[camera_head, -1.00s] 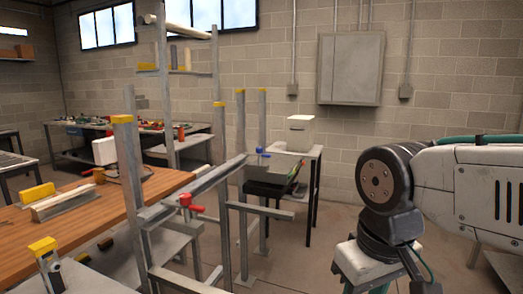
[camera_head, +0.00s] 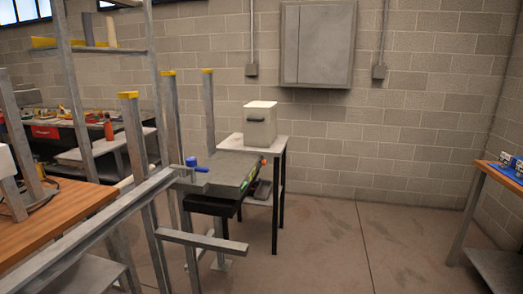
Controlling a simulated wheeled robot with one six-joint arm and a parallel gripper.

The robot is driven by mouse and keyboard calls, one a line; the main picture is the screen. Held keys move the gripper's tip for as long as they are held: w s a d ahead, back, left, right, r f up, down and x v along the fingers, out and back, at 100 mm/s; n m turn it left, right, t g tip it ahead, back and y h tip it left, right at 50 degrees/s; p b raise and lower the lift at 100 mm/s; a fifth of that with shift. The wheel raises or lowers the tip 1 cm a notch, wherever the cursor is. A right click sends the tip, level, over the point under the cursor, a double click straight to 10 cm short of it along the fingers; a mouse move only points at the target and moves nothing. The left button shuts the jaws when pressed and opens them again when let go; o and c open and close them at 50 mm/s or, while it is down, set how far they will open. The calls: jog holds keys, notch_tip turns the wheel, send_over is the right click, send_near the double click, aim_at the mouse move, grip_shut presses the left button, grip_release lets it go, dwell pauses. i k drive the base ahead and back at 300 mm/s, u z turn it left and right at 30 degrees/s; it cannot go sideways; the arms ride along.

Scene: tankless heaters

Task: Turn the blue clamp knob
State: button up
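The blue clamp knob (camera_head: 196,165) is small in the head view, left of centre. It sits at the top of a small metal clamp at the near left end of a dark grey bench-top unit (camera_head: 234,178). A metal upright and a rail stand close in front of it. My gripper and arm are not in view, so nothing of mine touches the knob.
A metal frame with yellow-capped posts (camera_head: 130,95) and a long rail (camera_head: 95,228) stands at left. A wooden table (camera_head: 55,228) is at lower left. A white box (camera_head: 259,125) stands on a small table behind the unit. Floor (camera_head: 340,240) is open to the right.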

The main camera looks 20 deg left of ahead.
aim_at(191, 162)
jog(key=z, duration=0.35)
jog(key=i, duration=1.65)
jog(key=u, duration=1.15)
jog(key=i, duration=0.65)
jog(key=u, duration=0.6)
